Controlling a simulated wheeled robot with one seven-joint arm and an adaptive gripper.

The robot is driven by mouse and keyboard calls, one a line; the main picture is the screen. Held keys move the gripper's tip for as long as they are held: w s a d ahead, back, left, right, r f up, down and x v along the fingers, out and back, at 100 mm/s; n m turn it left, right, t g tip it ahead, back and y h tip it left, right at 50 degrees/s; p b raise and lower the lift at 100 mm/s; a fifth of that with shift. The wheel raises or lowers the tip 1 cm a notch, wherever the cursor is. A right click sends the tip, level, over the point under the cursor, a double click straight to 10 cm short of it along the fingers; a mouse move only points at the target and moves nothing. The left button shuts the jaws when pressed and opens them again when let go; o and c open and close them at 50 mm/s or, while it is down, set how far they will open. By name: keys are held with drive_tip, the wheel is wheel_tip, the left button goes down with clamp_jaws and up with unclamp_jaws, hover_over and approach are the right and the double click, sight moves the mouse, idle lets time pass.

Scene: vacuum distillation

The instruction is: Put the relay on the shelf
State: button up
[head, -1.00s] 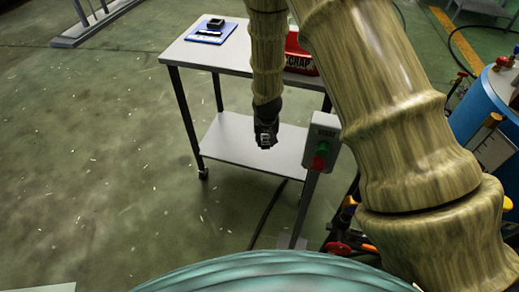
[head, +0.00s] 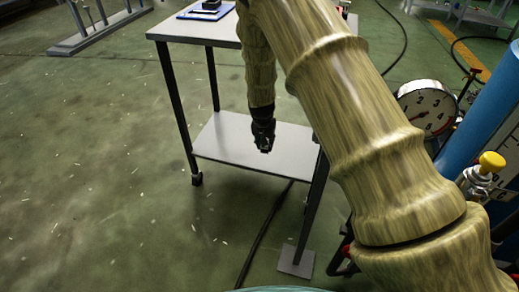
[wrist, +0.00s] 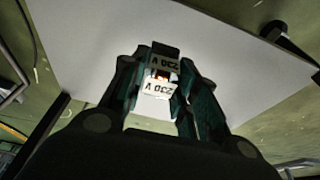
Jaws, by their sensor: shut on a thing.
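My gripper (head: 263,138) shows in the head view in front of the cart's lower shelf (head: 222,140). In the wrist view my gripper (wrist: 160,85) is shut on the relay (wrist: 158,88), a small block with white labels that read 230 V upside down and a small orange glow between them. Beyond the relay, the pale shelf (wrist: 230,60) fills much of the wrist view. The relay looks apart from the shelf, but the exact gap cannot be told. In the head view the relay is too small and dark to make out clearly.
The cart's upper top (head: 190,30) lies above the lower shelf, with a blue tray (head: 200,13) on it. A dark leg stands at the front right. A pressure gauge (head: 428,108) and a yellow-capped valve (head: 490,162) stand at the right. The shelf's left part is bare.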

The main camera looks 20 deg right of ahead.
drive_tip(key=shift+w+f+b, duration=0.55)
drive_tip(key=shift+w+f, duration=0.05)
drive_tip(key=shift+f, duration=0.2)
drive_tip(key=w+a+b, duration=0.1)
drive_tip(key=w+b, duration=0.1)
drive_tip(key=w, duration=0.2)
drive_tip(key=w+a+f+b, duration=0.1)
drive_tip(key=w+b, duration=0.1)
drive_tip(key=w, duration=0.3)
drive_tip(key=w+b, duration=0.2)
drive_tip(key=w, duration=0.2)
drive_tip(key=shift+w+a+f, duration=0.15)
drive_tip(key=shift+a+f, duration=0.1)
drive_tip(key=shift+a, duration=0.15)
drive_tip(key=shift+w+a+b, duration=0.2)
drive_tip(key=shift+w+b, duration=0.15)
drive_tip(key=shift+w, duration=0.55)
drive_tip(key=shift+w+f+b, duration=0.15)
drive_tip(key=shift+f+b, duration=0.1)
drive_tip(key=shift+b, duration=0.05)
wheel_tip(320, 180, down, 3)
drive_tip(key=shift+b, duration=1.15)
drive_tip(key=o, duration=1)
